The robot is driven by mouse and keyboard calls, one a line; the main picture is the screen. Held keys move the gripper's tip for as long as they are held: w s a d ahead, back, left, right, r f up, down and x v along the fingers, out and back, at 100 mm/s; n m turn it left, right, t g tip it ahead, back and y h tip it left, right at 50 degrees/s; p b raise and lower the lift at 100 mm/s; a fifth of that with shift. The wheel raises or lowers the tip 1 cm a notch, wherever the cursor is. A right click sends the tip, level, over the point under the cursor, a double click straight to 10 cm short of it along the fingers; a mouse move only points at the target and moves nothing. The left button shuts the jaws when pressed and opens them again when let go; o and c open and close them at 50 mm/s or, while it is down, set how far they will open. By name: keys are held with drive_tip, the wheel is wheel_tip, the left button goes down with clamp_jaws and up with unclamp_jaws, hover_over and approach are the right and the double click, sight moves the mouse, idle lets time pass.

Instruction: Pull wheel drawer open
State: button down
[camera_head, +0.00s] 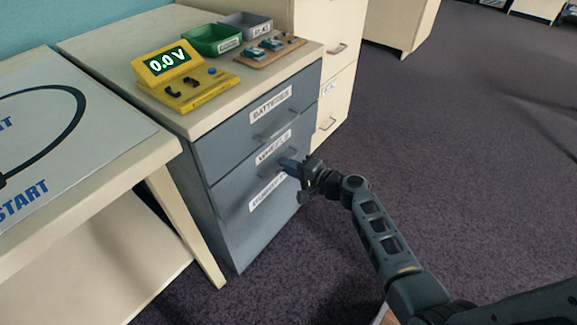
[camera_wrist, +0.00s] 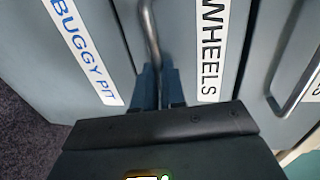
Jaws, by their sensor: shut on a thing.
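The wheel drawer (camera_head: 230,186) is the middle grey drawer of a cabinet, under the "WHEELS" label (camera_head: 272,147). Its front looks about flush with the drawers above and below. My gripper (camera_head: 287,164) is at its front, shut on the drawer's bar handle (camera_wrist: 150,32). In the wrist view my gripper's blue fingers (camera_wrist: 158,86) stand on both sides of the metal bar. The "WHEELS" label also shows there (camera_wrist: 211,50), right of the handle. My gripper partly hides the handle in the head view.
The "BATTERIES" drawer (camera_head: 240,128) is above and the "BUGGY PIT" drawer (camera_head: 245,235) below, both closed. A yellow meter (camera_head: 185,90), a green bin (camera_head: 205,42) and a grey bin (camera_head: 247,20) stand on top. A table (camera_head: 130,165) stands left. Carpet in front is clear.

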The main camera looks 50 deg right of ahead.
idle(0.6)
drive_tip(key=f+v, duration=0.2)
drive_tip(key=v, duration=1)
drive_tip(key=s+a+f+v, duration=0.1)
drive_tip(key=f+v, duration=0.2)
drive_tip(key=v, duration=0.8)
drive_tip(key=shift+s+d, duration=0.4)
drive_tip(key=shift+d, duration=0.05)
drive_tip(key=c, duration=1.2)
unclamp_jaws()
drive_tip(key=shift+r, duration=0.1)
drive_tip(key=p+v, duration=0.1)
drive_tip(key=v, duration=0.6)
drive_tip(key=shift+s+r, duration=0.1)
drive_tip(key=shift+s, duration=0.3)
